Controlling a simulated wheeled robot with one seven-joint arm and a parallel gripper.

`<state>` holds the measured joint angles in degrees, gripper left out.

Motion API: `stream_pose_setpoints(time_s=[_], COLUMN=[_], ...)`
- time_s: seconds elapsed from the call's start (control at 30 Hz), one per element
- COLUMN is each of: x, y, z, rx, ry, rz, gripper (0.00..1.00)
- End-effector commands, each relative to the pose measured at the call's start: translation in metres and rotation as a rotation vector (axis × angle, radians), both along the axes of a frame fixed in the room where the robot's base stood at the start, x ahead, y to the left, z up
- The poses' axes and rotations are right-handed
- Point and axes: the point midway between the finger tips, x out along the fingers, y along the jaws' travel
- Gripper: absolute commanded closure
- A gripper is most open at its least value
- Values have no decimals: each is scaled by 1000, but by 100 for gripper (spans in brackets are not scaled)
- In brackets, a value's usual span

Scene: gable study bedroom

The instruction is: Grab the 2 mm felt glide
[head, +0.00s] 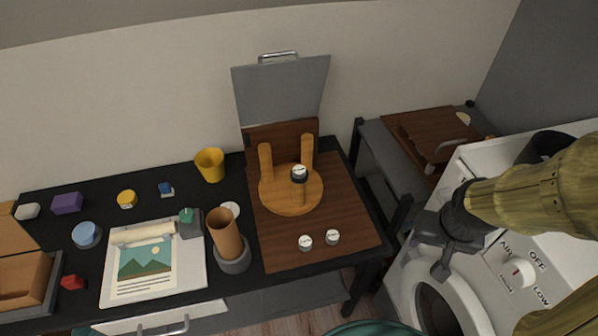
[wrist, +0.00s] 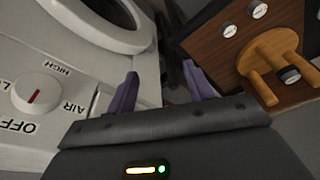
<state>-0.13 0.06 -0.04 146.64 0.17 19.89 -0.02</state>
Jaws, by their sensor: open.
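An upside-down round wooden stool (head: 283,200) with three legs lies on a brown board (head: 340,215). Three round white-topped glides show: one (head: 299,171) with a dark side sits on the stool's front leg, and two (head: 305,242) (head: 332,237) lie on the board in front of the stool. Their tops carry small print, too small to read, so I cannot tell which is 2 mm. In the wrist view the two loose glides (wrist: 230,30) (wrist: 258,9) and the leg's glide (wrist: 290,75) show at upper right. My gripper (head: 425,250) is open and empty, right of the board, by the washer; its fingers show in the wrist view (wrist: 160,88).
A white washer (head: 545,225) with a dial stands at right, close to my gripper. A low grey table with a wooden piece (head: 425,130) is behind. Left of the board stand a brown cup (head: 225,238), a yellow cup (head: 210,165) and a picture sheet (head: 150,270).

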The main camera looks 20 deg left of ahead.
Motion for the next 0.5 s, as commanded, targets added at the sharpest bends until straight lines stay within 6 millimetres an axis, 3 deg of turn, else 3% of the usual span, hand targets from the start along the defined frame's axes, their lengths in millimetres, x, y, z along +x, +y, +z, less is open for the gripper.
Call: stream_pose_setpoints(time_s=[0.17,0.5], x=[24,133], y=[23,134], z=[-5,-30], rx=[34,127], ry=[-48,-325], rz=[8,-47], gripper=[41,41])
